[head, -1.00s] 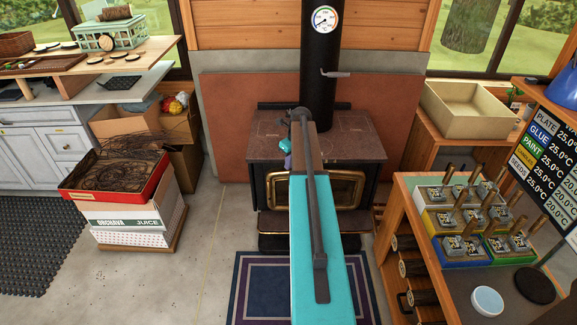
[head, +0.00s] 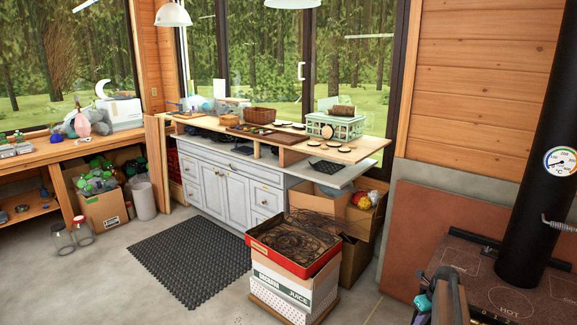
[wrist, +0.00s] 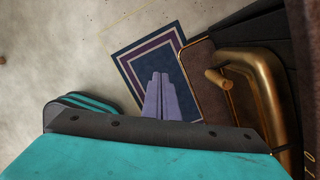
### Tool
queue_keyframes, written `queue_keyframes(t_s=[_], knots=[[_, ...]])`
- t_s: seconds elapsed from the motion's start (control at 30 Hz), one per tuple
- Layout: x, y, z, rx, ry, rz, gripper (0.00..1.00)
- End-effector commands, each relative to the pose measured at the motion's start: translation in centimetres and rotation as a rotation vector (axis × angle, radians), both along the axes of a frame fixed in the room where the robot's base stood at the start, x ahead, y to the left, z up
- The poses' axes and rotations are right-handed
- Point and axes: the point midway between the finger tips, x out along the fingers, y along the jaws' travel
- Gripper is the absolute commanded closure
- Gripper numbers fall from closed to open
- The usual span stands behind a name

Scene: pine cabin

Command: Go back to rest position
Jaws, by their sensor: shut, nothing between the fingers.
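My gripper (wrist: 158,97) shows in the wrist view as two purple fingers side by side, shut and empty. It points down over a dark blue bordered rug (wrist: 128,60) on the concrete floor. The black stove with its brass-trimmed door (wrist: 260,85) is just right of the fingers in the wrist view. I cannot tell if anything touches. In the head view, only part of my arm shows at the bottom right, in front of the stove top (head: 500,285). The fingers cannot be made out clearly there.
A black stovepipe (head: 535,160) rises at the right. A red box of twigs (head: 293,243) sits on stacked white boxes (head: 295,285). A grey cabinet (head: 225,190) and worktop stand behind. A black floor mat (head: 190,258) lies on open concrete floor at the left.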

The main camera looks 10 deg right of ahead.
Motion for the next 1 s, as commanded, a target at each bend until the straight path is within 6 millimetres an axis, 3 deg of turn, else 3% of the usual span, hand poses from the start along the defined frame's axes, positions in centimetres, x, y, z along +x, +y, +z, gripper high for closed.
queue_keyframes(t_s=[0.03, 0.1, 0.27, 0.47, 0.7, 1.0], knots=[[-0.3, 2.5, -1.5, 0.011, 0.020, 0.027, 1.00], [-0.7, 5.5, -3.4, 0.022, 0.044, 0.060, 1.00], [-2.5, 12.1, -7.5, 0.043, 0.102, 0.147, 1.00], [-6.4, 20.0, -12.2, 0.063, 0.168, 0.328, 1.00], [-13.0, 27.9, -16.8, 0.086, 0.233, 0.623, 1.00], [-22.8, 35.0, -20.6, 0.140, 0.287, 1.084, 1.00]])
